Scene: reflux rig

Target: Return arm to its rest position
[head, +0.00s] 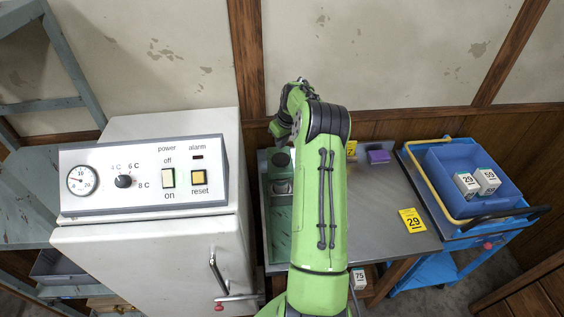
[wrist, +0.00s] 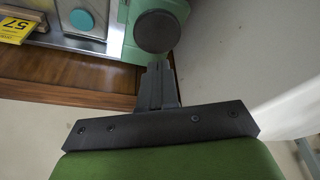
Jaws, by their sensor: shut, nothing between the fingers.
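My green arm (head: 325,200) rises in the middle of the head view, over the metal bench (head: 385,205), and bends down at its far end. The fingers are hard to make out in the head view. In the wrist view my gripper (wrist: 158,68) is shut, with its fingers together and nothing between them. The fingertips point toward a dark round knob (wrist: 156,32) on a green body, and I cannot tell the gap between them.
A white cabinet (head: 150,250) with a control panel stands left. A blue cart (head: 440,232) with white boxes (head: 486,181) stands right. The bench's right part is mostly clear.

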